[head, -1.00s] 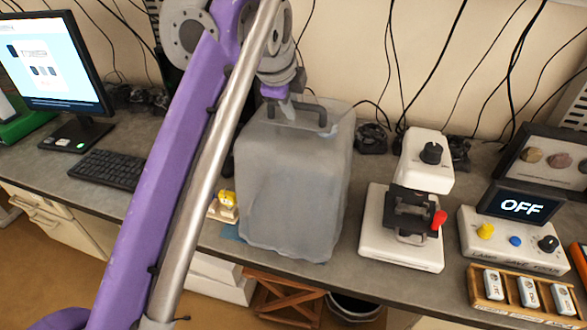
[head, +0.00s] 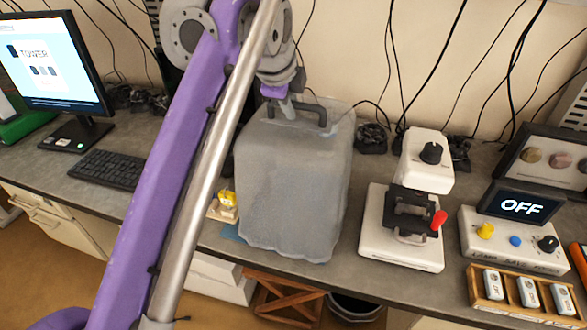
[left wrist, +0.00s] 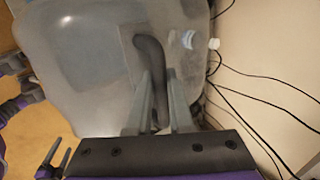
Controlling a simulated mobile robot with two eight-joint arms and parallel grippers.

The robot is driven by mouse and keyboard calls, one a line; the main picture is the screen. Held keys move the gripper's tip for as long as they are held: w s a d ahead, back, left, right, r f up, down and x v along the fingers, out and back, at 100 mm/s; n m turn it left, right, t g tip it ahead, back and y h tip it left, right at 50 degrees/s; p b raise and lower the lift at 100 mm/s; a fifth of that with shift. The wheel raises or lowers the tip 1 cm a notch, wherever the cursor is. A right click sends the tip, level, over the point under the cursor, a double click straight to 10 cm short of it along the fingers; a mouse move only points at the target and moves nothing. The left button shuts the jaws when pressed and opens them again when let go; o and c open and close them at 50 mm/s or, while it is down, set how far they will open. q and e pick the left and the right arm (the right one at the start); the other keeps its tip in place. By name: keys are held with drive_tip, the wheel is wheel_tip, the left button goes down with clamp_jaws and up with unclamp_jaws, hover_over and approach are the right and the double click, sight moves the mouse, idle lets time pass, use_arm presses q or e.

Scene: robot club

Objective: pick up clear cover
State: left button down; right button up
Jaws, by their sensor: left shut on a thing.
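The clear cover (head: 293,190) is a large, cloudy grey box shape with a dark handle (head: 312,112) on top. It stands upright on the bench. My left gripper (head: 287,108) reaches the handle from above and is shut on it. In the left wrist view, the fingers (left wrist: 158,100) close around the dark handle (left wrist: 150,55), with the cover (left wrist: 85,60) behind. What is under the cover cannot be made out. My right gripper is not identifiable in the head view.
A white device with a red knob (head: 405,225) stands right of the cover. Further right are a control box reading OFF (head: 520,207) and a wooden tray (head: 478,300). A small yellow-topped item (head: 226,203) sits close at the cover's left. A keyboard (head: 108,169) and monitor stand left. Cables hang behind.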

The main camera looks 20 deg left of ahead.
use_arm(q)
wheel_tip(320, 180, up, 10)
drive_tip(key=p, duration=0.4)
drive_tip(key=shift+w, duration=0.1)
use_arm(e)
drive_tip(key=r, duration=0.1)
drive_tip(key=w+r, duration=0.1)
drive_tip(key=r, duration=0.3)
drive_tip(key=shift+w+r, duration=0.15)
drive_tip(key=shift+w, duration=0.1)
use_arm(q)
drive_tip(key=c, duration=1.5)
unclamp_jaws()
use_arm(e)
drive_tip(key=shift+s, duration=0.1)
use_arm(q)
clamp_jaws()
